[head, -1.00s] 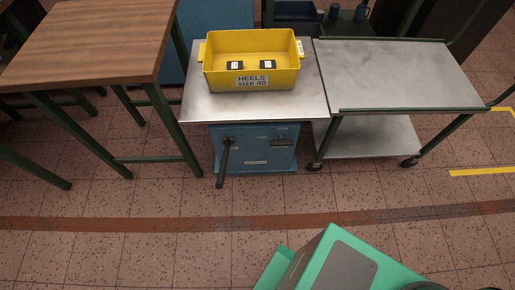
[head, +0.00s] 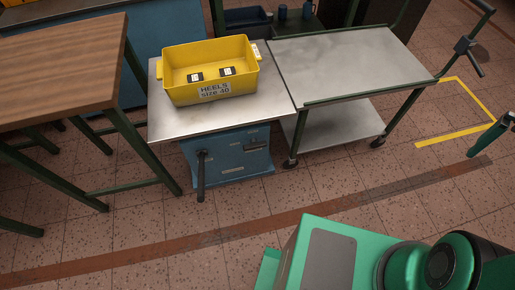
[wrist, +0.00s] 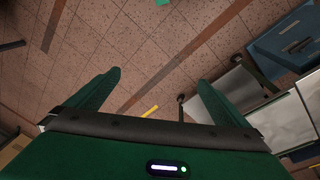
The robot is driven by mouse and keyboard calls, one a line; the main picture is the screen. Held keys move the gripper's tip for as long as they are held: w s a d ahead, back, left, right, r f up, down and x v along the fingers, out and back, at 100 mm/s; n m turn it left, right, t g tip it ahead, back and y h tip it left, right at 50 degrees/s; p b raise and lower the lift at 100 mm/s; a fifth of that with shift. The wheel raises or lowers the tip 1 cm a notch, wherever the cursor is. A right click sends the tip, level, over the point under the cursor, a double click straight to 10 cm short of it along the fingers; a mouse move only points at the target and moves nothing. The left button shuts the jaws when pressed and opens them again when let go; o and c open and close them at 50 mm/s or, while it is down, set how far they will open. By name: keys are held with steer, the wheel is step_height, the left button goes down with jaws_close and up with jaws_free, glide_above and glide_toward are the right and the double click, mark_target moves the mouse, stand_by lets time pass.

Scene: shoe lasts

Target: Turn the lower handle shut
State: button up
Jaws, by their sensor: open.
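A blue cabinet (head: 228,160) stands under a metal-topped bench. On its front, at left, a long black lever handle (head: 201,176) hangs nearly straight down. A short dark fitting (head: 255,146) sits higher at right on the same front; I cannot tell whether it is a handle. The cabinet also shows in the wrist view (wrist: 275,48), at upper right. My gripper (wrist: 158,77) is open, with nothing between its fingers but the view of the floor. It is well apart from the cabinet and its lever.
A yellow box (head: 211,84) labelled HEELS size 40 stands on the bench top (head: 170,122). A wooden table (head: 60,70) stands left. The floor in front is clear.

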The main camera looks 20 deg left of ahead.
steer(key=w+a+f+n+t+h, duration=0.1)
steer(key=w+a+f+n, duration=0.2)
steer(key=w+f, duration=0.5)
steer(key=w+a+f+n+t, duration=0.2)
steer(key=w+a+f, duration=0.15)
steer(key=w, duration=0.85)
steer(key=w+a+f+n+t, duration=0.2)
steer(key=w+a+f+n, duration=0.1)
steer(key=w+a+f, duration=0.45)
steer(key=w+a+f+n+t+y, duration=0.2)
steer(key=a+f+n+y, duration=0.15)
steer(key=a+f, duration=1.1)
steer(key=t+y, duration=0.4)
steer(key=y, duration=0.2)
glide_toward(255, 146)
steer(key=shift+m, duration=0.35)
steer(key=x, duration=0.8)
steer(key=shift+w+f, duration=0.1)
steer(key=shift+w, duration=0.3)
